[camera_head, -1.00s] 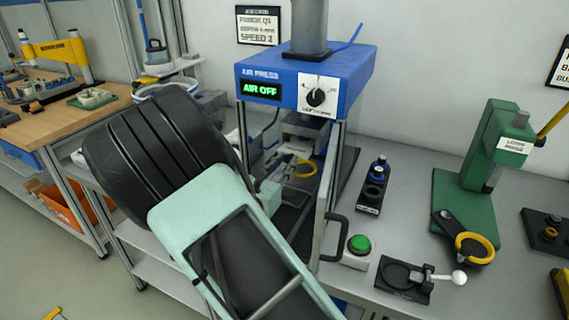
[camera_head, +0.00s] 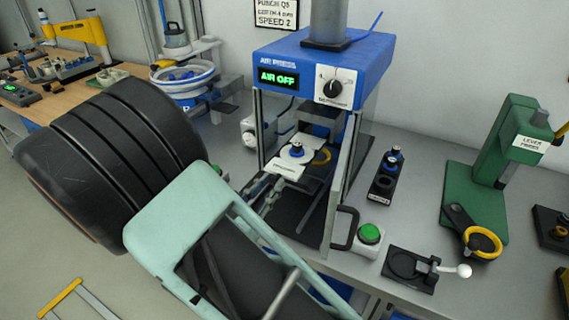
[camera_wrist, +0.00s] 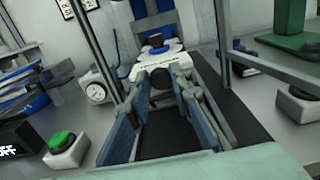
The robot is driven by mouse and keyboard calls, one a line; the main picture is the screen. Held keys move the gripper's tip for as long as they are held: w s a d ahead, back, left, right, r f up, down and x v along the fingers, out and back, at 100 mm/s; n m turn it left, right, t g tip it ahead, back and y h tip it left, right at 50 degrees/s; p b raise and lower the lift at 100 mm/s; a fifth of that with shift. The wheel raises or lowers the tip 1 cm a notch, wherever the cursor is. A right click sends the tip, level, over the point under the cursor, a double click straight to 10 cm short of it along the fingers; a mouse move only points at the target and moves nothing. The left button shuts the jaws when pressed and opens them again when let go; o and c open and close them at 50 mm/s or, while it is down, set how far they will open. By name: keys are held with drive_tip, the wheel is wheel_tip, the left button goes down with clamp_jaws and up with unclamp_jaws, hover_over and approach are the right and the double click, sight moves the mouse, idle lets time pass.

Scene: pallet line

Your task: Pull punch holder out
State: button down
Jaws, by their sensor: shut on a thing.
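The blue air press (camera_head: 315,60) shows a lit green AIR OFF sign. In the head view my gripper (camera_head: 274,184) is at the press front, partly hidden behind my pale green arm link.
The press's open door with a black handle (camera_head: 345,228) stands just right of the holder. A green button (camera_head: 369,234), a black fixture (camera_head: 410,268) and a green lever press (camera_head: 490,170) are farther right. A punch rack (camera_head: 384,178) stands behind the button.

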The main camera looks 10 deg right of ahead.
drive_tip(key=v, duration=0.5)
drive_tip(key=shift+s+a+f, duration=0.1)
drive_tip(key=shift+s+a, duration=0.1)
drive_tip(key=shift+s, duration=0.05)
drive_tip(key=c, duration=2.1)
unclamp_jaws()
drive_tip(key=shift+o, duration=1.4)
drive_tip(key=shift+s+a, duration=0.1)
drive_tip(key=shift+s, duration=0.05)
drive_tip(key=shift+o, duration=0.3)
drive_tip(key=v, duration=1.1)
drive_tip(key=shift+s+a, duration=0.25)
drive_tip(key=shift+s, duration=0.1)
